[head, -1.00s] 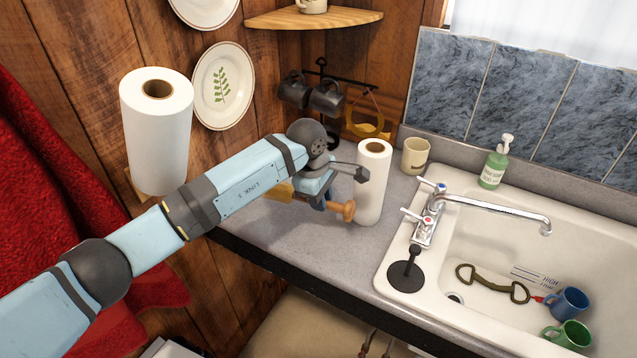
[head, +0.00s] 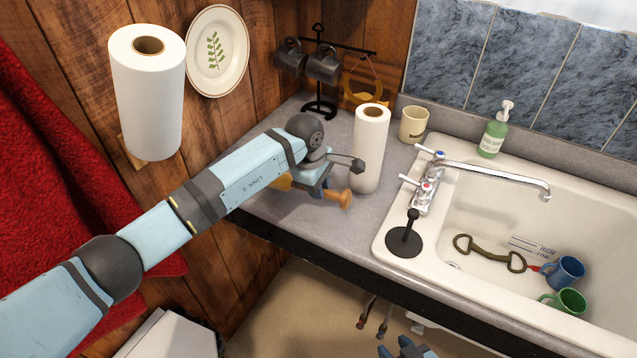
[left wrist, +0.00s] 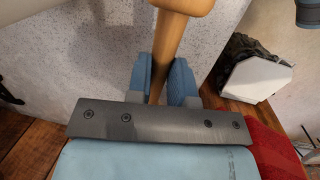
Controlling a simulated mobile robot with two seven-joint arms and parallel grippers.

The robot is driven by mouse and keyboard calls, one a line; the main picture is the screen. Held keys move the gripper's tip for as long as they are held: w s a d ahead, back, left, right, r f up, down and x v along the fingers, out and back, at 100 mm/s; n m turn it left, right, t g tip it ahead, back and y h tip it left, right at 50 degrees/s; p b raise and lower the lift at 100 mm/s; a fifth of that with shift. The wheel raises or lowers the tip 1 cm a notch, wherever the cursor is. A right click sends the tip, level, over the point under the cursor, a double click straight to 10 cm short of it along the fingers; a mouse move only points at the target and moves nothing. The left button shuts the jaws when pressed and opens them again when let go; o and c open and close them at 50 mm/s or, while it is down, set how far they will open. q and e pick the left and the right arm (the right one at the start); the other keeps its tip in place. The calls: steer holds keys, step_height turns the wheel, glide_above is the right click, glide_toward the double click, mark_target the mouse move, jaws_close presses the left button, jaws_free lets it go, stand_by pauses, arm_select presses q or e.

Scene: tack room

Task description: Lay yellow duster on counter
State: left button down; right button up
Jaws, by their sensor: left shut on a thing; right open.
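My left gripper (head: 316,192) is shut on the duster's yellow-brown handle. In the head view the duster's rounded end (head: 338,198) sticks out right of the fingers, and a yellow part (head: 281,183) shows to their left. The left wrist view shows the handle (left wrist: 171,40) between the blue fingers (left wrist: 161,82). The duster is over the counter (head: 285,222), left of the sink; I cannot tell whether it touches the surface. My arm hides part of it. My right gripper (head: 405,348) is open at the bottom edge, in front of the counter, mostly out of frame.
A paper roll (head: 370,150) stands just behind the left gripper. A mug rack (head: 318,75) and a cream mug (head: 414,124) stand farther back. The sink (head: 480,220), with a black plunger-like thing (head: 404,240) on its rim, is to the right. Bare counter lies in front.

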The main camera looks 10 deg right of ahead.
arm_select(q)
steer(key=shift+f, duration=0.25)
steer(key=c, duration=0.9)
jaws_free()
steer(key=shift+c, duration=0.2)
